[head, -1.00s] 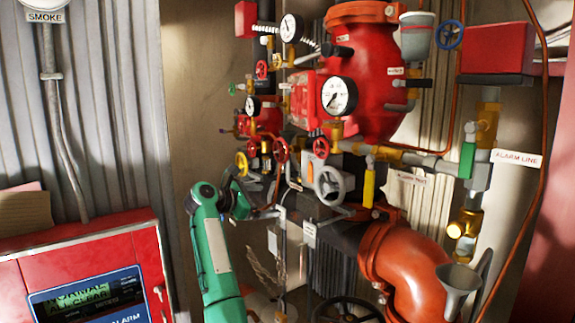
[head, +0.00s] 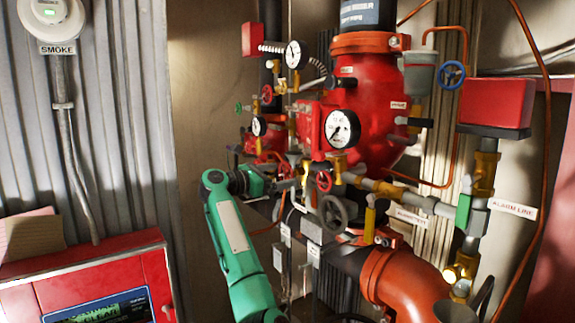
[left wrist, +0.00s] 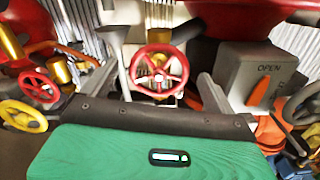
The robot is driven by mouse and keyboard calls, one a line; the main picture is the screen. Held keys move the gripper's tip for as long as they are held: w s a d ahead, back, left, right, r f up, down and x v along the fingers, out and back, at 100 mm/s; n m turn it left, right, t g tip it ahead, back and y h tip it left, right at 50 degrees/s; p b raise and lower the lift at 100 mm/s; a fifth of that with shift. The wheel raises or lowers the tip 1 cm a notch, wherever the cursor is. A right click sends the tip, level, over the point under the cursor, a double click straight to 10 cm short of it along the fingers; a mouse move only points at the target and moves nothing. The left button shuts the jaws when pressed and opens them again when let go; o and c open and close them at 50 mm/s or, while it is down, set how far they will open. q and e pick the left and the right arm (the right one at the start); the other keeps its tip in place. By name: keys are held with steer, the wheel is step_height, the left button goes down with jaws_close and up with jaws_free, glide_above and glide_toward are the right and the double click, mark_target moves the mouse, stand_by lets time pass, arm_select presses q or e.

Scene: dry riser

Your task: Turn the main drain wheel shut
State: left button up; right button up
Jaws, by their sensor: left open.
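Several handwheels sit on the red riser valve, and I can read no label that marks the main drain one. In the left wrist view a red spoked wheel (left wrist: 158,70) faces me between the fingers of my left gripper (left wrist: 163,82). The fingers are open, and I cannot tell whether they touch the rim. In the head view my left gripper (head: 288,184) is at the middle of the pipework and hides what lies behind it. Another red wheel (head: 323,181) and a grey wheel (head: 333,211) are just right of it. My right gripper is out of view.
A grey box marked OPEN (left wrist: 262,70) with an orange lever is close on the right. A smaller red wheel (left wrist: 38,86) and a yellow wheel (left wrist: 22,115) are at left. Gauges (head: 342,129) and pipes crowd around. A red alarm panel (head: 100,275) stands at lower left.

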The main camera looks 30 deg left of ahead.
mark_target(284, 175)
arm_select(q)
steer(key=shift+p+x, duration=0.6)
steer(key=shift+x, duration=1.1)
steer(key=c, duration=1)
steer(key=shift+f, duration=0.1)
